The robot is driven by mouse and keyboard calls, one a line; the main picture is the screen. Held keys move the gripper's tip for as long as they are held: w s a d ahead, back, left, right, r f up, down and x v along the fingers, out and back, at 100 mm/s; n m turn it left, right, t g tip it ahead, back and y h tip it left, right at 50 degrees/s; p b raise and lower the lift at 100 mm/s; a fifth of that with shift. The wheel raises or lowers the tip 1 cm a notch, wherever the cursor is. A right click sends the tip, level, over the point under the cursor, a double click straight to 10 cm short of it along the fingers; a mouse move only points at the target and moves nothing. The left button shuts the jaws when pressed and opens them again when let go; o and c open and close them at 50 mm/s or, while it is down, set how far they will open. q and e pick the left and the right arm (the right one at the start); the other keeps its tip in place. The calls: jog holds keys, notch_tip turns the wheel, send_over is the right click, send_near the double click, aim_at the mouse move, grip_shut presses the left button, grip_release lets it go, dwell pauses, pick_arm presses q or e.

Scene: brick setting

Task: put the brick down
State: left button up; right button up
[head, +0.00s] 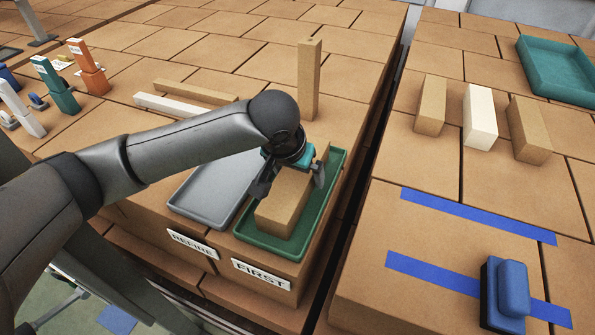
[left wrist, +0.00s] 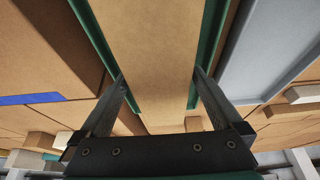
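A tan brick (head: 281,212) is within the green tray (head: 325,200), at the front edge of the brown table behind the sign reading FIRST. I cannot tell whether it rests fully on the tray's floor. My left gripper (head: 292,182) comes down over it from above, one finger on each side. In the left wrist view the brick (left wrist: 150,45) fills the space between the fingertips (left wrist: 160,75), which appear to touch its sides. The green tray walls (left wrist: 207,40) show beyond both sides of the brick. My right gripper is not in view.
A grey tray (head: 205,190), marked REFIRE, adjoins on the left. A tall tan brick (head: 310,80) stands behind. Across a dark gap, the right table holds several bricks (head: 480,115), a teal tray (head: 560,70), blue tape strips (head: 470,212) and a blue-handled block (head: 507,290).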

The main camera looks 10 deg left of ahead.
pick_arm(q)
jog(key=shift+r, duration=0.3)
jog(key=p+v, duration=0.1)
jog(key=v, duration=1)
jog(key=shift+r, duration=0.35)
jog(key=shift+s, duration=0.15)
